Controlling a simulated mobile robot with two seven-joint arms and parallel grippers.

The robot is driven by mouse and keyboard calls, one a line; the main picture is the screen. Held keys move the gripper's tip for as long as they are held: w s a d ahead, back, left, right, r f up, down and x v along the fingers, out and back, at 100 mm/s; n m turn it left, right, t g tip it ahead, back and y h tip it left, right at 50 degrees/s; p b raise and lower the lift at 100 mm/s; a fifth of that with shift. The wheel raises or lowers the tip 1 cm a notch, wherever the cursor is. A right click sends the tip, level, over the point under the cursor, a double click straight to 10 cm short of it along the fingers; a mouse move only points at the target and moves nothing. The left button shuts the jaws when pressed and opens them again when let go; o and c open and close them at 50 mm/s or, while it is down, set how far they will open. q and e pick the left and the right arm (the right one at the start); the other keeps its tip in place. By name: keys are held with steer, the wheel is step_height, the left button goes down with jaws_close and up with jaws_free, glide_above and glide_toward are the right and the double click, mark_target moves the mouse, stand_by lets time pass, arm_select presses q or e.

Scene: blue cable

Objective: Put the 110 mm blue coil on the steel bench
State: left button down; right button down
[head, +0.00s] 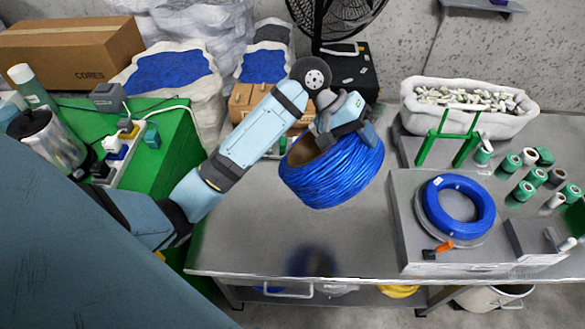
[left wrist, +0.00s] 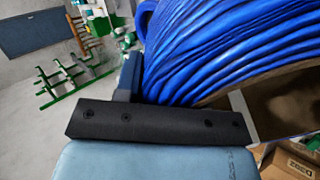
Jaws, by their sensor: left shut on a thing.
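A large blue coil (head: 333,175) with a brown cardboard core hangs tilted in the air above the steel bench (head: 260,240). My left gripper (head: 338,122) is shut on the coil at its upper rim. A dark shadow falls on the bench below it, apart from the coil. In the left wrist view the coil's blue windings (left wrist: 215,50) fill the top right, and the fingertips are hidden. My right gripper is not in view.
A smaller blue coil (head: 436,210) lies on a raised grey platform at the bench's right. A white sack (head: 415,115), a green stand (head: 447,137) and several green and white spools stand behind it. A black fan (head: 335,15) is at the back. The bench's front middle is clear.

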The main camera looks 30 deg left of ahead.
arm_select(q)
steer(key=s+a+f+m+g+y+b, duration=0.1)
steer(key=s+a+f+m+y+b, duration=0.25)
steer(key=a+f+m, duration=0.45)
steer(key=s+a+f+m+y+b, duration=0.2)
steer(key=s+a+f+m+y, duration=0.3)
steer(key=f, duration=0.6)
steer(key=shift+m, duration=0.4)
steer(key=shift+w+d+f, duration=0.15)
steer(key=shift+w+f, duration=0.05)
steer(key=shift+f, duration=3.05)
steer(key=shift+w+d+f, duration=0.15)
steer(key=shift+f, duration=3.15)
steer(key=shift+w+d+f, duration=0.15)
steer(key=shift+w+f, duration=0.05)
steer(key=shift+f, duration=3.05)
steer(key=c, duration=0.7)
jaws_free()
steer(key=shift+s, duration=0.1)
step_height(320, 180, up, 12)
steer(key=shift+s+a, duration=0.1)
steer(key=shift+a, duration=0.05)
